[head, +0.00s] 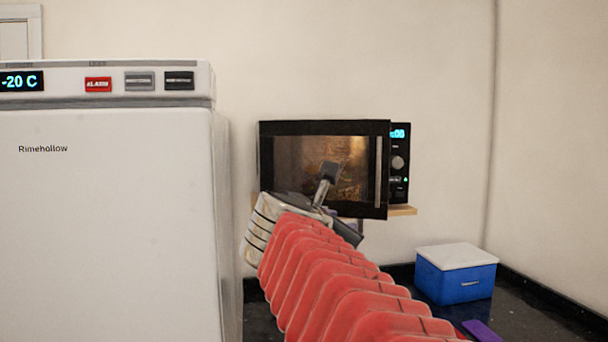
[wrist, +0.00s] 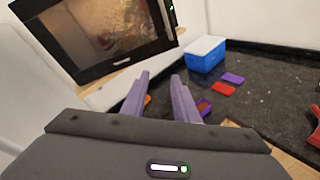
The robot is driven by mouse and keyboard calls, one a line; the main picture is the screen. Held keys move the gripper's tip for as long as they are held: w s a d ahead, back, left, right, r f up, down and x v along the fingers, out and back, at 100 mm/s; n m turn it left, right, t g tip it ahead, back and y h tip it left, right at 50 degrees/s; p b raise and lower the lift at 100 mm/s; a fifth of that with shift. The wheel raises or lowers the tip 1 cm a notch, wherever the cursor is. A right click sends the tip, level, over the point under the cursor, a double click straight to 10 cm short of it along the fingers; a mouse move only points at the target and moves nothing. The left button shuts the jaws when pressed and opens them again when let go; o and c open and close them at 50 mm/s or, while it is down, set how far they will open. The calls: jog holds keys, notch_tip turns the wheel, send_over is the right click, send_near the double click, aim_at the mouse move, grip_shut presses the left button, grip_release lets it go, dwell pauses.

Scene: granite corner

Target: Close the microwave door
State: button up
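The microwave (head: 399,190) stands on a wooden shelf against the back wall, with a lit control panel on its right. Its black door (head: 290,128) has a dark window and a silver upright handle (head: 378,172). The door's right edge stands forward of the body, so it looks ajar, hinged at the left. My gripper is in front of the door's lower part in the head view, its fingers mostly hidden by my arm. In the wrist view my gripper (wrist: 160,78) has two purple fingers apart with nothing between them. The door (wrist: 125,65) shows beyond them at upper left.
A white freezer (head: 110,220) stands close on the left. A blue cooler box with a white lid (head: 456,280) sits on the dark granite counter (head: 530,315) at right. Purple and red flat items (wrist: 223,89) lie on the counter near it.

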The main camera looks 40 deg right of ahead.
jog(key=d+r+n+h, duration=0.3)
jog(key=d+r+n, duration=0.1)
jog(key=r, duration=0.4)
jog(key=shift+s+d+r, duration=0.25)
jog(key=shift+s+r, duration=0.1)
jog(key=shift+r, duration=0.05)
jog(key=shift+d, duration=0.1)
send_near(375, 168)
jog(key=d, duration=0.5)
jog(key=shift+w+a+r, duration=0.1)
jog(key=shift+w+r, duration=0.15)
jog(key=shift+r, duration=0.1)
jog(key=shift+c, duration=0.4)
grip_shut()
